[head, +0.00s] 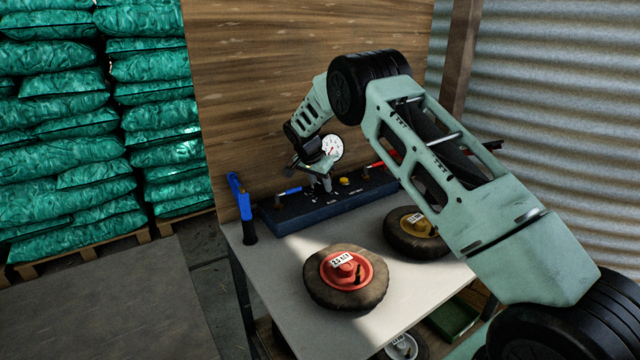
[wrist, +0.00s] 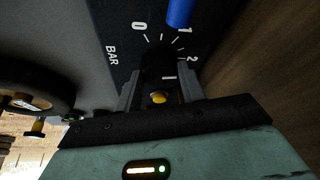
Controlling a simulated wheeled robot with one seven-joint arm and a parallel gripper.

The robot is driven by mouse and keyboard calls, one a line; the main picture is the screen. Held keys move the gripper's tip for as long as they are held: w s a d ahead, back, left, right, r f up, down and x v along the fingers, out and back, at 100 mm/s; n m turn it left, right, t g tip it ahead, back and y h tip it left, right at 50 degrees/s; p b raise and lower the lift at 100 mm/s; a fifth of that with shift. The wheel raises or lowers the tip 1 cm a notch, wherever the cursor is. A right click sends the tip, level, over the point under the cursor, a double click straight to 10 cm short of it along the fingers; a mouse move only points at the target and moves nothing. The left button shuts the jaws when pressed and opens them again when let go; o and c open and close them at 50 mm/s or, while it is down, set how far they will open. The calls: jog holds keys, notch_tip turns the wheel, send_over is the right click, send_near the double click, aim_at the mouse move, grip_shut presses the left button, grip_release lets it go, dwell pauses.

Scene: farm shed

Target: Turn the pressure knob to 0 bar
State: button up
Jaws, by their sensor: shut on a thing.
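The pressure knob (wrist: 158,62) is dark and sits between my gripper's (wrist: 160,82) fingers in the wrist view, on a dark panel. My gripper is shut on it. White ticks with 0, 1 and 2 and the word BAR show around its far side. A short white line lies near the knob; I cannot tell whether it is the knob's pointer. In the head view my gripper (head: 324,182) reaches down to the dark blue control panel (head: 290,219), hiding the knob. A round white gauge (head: 332,147) with a red needle shows just above; its reading is too small to tell.
Blue (head: 289,192) and red handles, and a yellow button (head: 344,181), are on the panel. Wheels with red (head: 313,284) and yellow hubs lie on the table (head: 262,284). A wooden board (head: 255,90) rises behind.

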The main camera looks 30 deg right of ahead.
jog(key=n, duration=0.2)
jog(key=n+t+y, duration=0.1)
jog(key=n, duration=0.2)
jog(key=shift+s+d+t+b, duration=0.15)
jog(key=shift+t+b, duration=0.15)
jog(key=shift+b, duration=0.05)
jog(key=n+y, duration=0.1)
jog(key=n, duration=0.1)
jog(key=n+t+p, duration=0.1)
jog(key=n, duration=0.2)
jog(key=shift+d+r+n+y, duration=0.1)
jog(key=shift+n+y, duration=0.2)
jog(key=shift+y, duration=0.1)
jog(key=n+y+p, duration=0.2)
jog(key=n, duration=0.3)
jog(key=shift+d, duration=0.15)
jog(key=n+y, duration=0.1)
jog(key=n, duration=0.2)
jog(key=n+y, duration=0.1)
jog(key=n, duration=0.1)
jog(key=shift+d+n+g+p, duration=0.1)
jog(key=shift+n+g+p, duration=0.25)
jog(key=shift+n+g, duration=0.05)
jog(key=o, duration=1)
jog(key=shift+c, duration=0.2)
jog(key=b+v, duration=0.1)
jog(key=v, duration=1.6)
jog(key=shift+b, duration=0.35)
